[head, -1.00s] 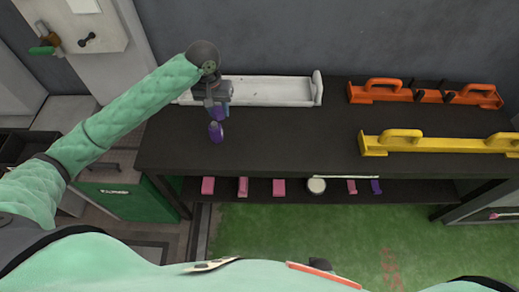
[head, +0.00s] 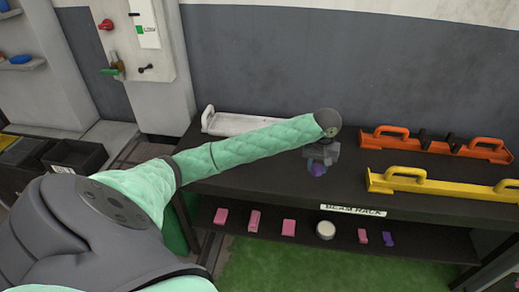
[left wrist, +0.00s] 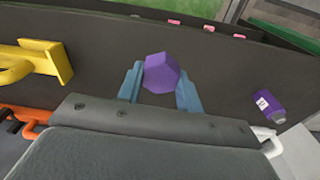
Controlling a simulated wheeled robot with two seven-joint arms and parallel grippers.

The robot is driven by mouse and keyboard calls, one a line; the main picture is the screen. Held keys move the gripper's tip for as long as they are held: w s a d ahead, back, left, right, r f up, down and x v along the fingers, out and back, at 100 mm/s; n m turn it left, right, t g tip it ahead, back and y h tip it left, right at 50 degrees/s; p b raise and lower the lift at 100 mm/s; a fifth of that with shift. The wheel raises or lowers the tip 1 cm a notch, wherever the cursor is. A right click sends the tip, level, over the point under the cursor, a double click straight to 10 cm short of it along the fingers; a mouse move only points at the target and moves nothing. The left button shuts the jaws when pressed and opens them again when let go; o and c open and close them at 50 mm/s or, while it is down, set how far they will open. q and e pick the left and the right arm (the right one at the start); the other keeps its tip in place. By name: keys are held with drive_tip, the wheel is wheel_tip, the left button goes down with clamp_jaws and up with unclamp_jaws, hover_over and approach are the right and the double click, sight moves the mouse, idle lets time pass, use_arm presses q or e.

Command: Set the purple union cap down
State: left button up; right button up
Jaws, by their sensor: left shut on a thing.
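The purple union cap (left wrist: 162,73) is a six-sided purple piece held between the two blue fingers of my left gripper (left wrist: 159,82) in the left wrist view. In the head view the left gripper (head: 318,163) points down over the dark tabletop, with the purple cap (head: 316,170) at its tips. I cannot tell whether the cap touches the tabletop. My right gripper is not in view.
The dark table (head: 255,190) has free room around the gripper. A purple labelled cylinder (left wrist: 268,106) lies on it. A white tray (head: 240,123) stands behind my arm, orange (head: 385,140) and yellow (head: 400,183) handled holders at right. Pink blocks (head: 254,220) lie on the lower shelf.

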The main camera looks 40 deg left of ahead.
use_arm(q)
drive_tip(key=shift+w+a+f+n, duration=0.3)
drive_tip(key=shift+w+a, duration=0.15)
drive_tip(key=shift+a, duration=0.3)
drive_tip(key=p, duration=0.3)
hover_over(287, 173)
wheel_tip(287, 173, down, 7)
drive_tip(key=shift+s+r, duration=0.1)
drive_tip(key=shift+f+p, duration=0.7)
drive_tip(key=shift+f, duration=1.35)
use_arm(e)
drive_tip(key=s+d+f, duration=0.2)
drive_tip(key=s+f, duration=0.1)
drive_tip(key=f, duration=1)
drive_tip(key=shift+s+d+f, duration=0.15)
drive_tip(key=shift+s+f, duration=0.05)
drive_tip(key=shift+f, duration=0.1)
use_arm(q)
drive_tip(key=shift+f, duration=0.1)
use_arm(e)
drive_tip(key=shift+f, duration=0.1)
use_arm(q)
drive_tip(key=o, duration=1.2)
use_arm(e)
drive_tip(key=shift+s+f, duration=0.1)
